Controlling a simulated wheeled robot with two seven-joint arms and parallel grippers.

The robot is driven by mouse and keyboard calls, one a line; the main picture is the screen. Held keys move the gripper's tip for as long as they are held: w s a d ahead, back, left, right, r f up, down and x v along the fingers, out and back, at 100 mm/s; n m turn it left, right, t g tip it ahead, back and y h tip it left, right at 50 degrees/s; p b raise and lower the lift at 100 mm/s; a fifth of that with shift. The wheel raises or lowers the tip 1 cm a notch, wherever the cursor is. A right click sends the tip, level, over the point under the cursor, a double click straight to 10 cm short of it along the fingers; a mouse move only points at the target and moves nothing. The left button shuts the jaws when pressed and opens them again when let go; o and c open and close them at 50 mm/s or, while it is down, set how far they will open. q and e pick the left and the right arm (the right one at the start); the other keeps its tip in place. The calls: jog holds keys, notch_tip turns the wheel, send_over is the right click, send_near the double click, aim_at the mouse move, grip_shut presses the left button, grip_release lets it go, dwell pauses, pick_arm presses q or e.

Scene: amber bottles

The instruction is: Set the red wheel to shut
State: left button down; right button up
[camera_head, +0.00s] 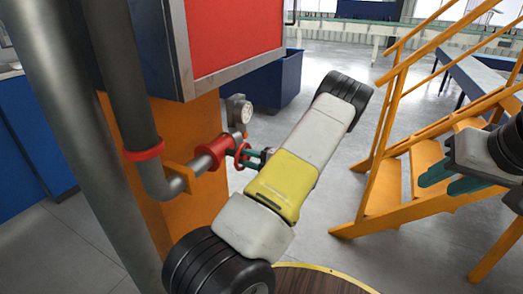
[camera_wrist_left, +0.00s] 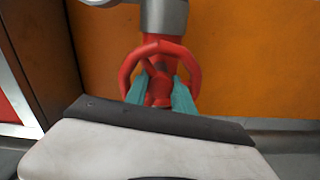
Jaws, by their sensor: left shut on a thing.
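The red wheel (camera_head: 239,156) sits on the end of a grey pipe on the orange cabinet. In the left wrist view its round rim (camera_wrist_left: 160,47) faces me, with a red hub and spokes in the middle. My left gripper (camera_head: 256,157) reaches it from the right; its teal fingers (camera_wrist_left: 161,92) are on both sides of the wheel's middle, inside the lower rim, shut on the wheel. The contact points are partly hidden. My right gripper (camera_head: 454,180) is at the right edge, away from the wheel, with its teal fingers apart and empty.
A thick grey pipe with red collars (camera_head: 144,150) runs down the front of the orange cabinet (camera_head: 203,213). A small gauge (camera_head: 236,109) is above the wheel. Orange stairs (camera_head: 403,165) stand at the right. A blue bin (camera_head: 283,82) is behind. Grey floor is clear between.

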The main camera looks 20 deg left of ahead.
pick_arm(q)
jog(key=shift+m, duration=0.6)
jog(key=c, duration=1.3)
grip_release()
jog(key=shift+c, duration=0.2)
jog(key=d, duration=0.8)
jog(key=shift+s, duration=0.3)
